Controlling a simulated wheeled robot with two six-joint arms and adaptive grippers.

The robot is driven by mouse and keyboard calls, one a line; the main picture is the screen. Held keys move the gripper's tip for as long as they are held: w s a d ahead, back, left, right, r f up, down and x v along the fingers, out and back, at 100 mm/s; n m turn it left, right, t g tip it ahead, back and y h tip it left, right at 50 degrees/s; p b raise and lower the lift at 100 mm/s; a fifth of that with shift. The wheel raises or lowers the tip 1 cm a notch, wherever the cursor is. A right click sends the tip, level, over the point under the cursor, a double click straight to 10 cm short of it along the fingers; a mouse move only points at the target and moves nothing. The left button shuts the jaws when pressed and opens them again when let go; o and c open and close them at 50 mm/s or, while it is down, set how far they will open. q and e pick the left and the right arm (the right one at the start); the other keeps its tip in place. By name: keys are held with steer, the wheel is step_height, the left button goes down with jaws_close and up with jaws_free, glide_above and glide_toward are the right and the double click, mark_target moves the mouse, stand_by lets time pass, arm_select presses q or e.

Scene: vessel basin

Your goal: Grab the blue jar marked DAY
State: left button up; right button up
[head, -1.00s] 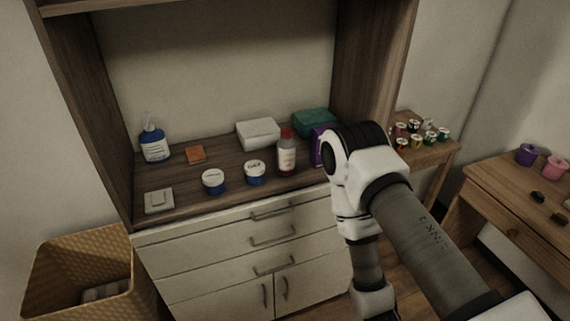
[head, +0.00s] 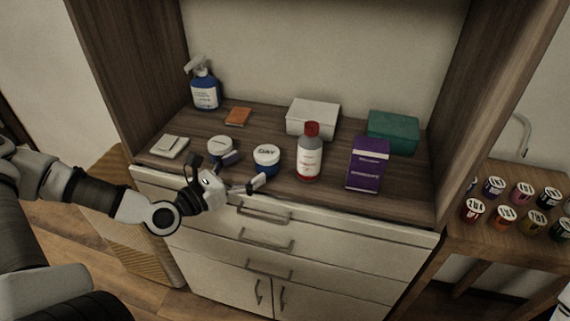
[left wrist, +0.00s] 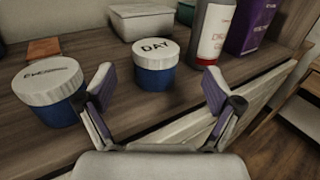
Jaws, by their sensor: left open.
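The blue jar marked DAY (head: 266,158) stands upright on the wooden counter near its front edge. It has a white lid with dark letters and also shows in the left wrist view (left wrist: 155,72). My left gripper (head: 245,171) is open and empty just in front of the jar. In the left wrist view the jar stands beyond and between the two spread fingers (left wrist: 158,82), not gripped. My right gripper is out of view.
A red-capped bottle (head: 310,155) and a purple box (head: 367,166) stand right of the jar. A white box (head: 313,117) and green box (head: 393,131) are behind. A spray bottle (head: 204,88), orange item (head: 238,116) and switch-like plate (head: 169,146) are left.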

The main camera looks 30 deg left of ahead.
mark_target(257, 159)
arm_select(q)
steer(key=shift+w+f+b, duration=0.3)
steer(key=shift+w+b, duration=0.05)
steer(key=shift+w+d+r, duration=0.15)
steer(key=shift+w+d, duration=0.2)
steer(key=shift+w, duration=0.25)
steer(key=shift+w+d+b, duration=0.1)
steer(key=shift+w+b, duration=0.25)
steer(key=shift+b, duration=0.15)
steer(key=x, duration=0.1)
steer(key=b+x, duration=0.1)
steer(key=x, duration=0.1)
steer(key=shift+w+a, duration=0.1)
steer(key=shift+a, duration=0.25)
steer(key=shift+w+d+r, duration=0.15)
steer(key=shift+w+d, duration=0.05)
steer(key=shift+w, duration=0.25)
steer(key=shift+s+a, duration=0.1)
steer(key=shift+s, duration=0.05)
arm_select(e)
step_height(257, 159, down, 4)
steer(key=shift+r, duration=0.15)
